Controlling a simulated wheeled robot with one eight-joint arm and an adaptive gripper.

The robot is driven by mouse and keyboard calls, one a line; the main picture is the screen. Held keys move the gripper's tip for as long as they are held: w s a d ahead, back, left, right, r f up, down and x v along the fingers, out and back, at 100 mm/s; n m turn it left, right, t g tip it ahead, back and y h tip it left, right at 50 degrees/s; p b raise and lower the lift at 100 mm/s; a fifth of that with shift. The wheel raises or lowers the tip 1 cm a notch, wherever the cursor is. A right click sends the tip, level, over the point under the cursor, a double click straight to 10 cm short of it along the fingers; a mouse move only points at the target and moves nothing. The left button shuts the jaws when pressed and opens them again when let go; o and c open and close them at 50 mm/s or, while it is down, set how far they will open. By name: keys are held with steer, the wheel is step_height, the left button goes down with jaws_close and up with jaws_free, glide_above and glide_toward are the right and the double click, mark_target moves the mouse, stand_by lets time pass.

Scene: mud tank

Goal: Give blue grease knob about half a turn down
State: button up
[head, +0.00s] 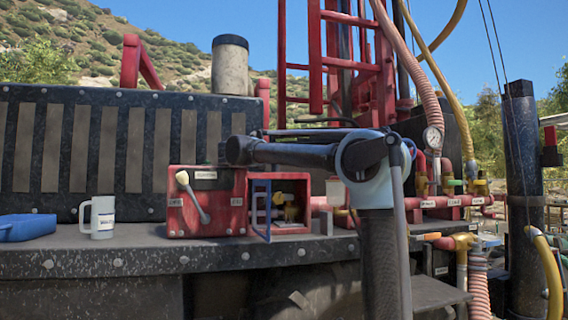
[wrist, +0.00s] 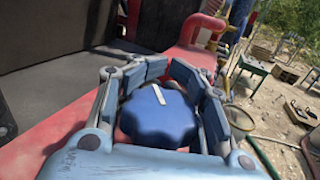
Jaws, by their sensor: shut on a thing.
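The blue grease knob (wrist: 158,120) is in the lower middle of the wrist view, with a lobed rim and a white mark on top. The mark points up and slightly left in the picture. My gripper (wrist: 163,75) has one finger on each side of the knob and is shut on it. The knob sits above a red surface; its base is hidden. In the head view I cannot make out the knob or my gripper; my arm covers part of the middle.
A red box with a lever (head: 192,198) stands on the deck beside an open red box (head: 296,222) with a blue frame. A white mug (head: 103,216) and blue case (head: 26,227) are at left. Red pipes (wrist: 205,30) run beyond the knob. Open ground lies right.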

steer(key=shift+r+m+g+h, duration=0.1)
steer(key=shift+m+g+h, duration=0.3)
steer(key=shift+g, duration=0.1)
steer(key=o, duration=1.1)
steer(key=shift+a, duration=0.1)
steer(key=shift+c, duration=0.2)
steer(key=shift+s, duration=0.1)
step_height(320, 180, up, 10)
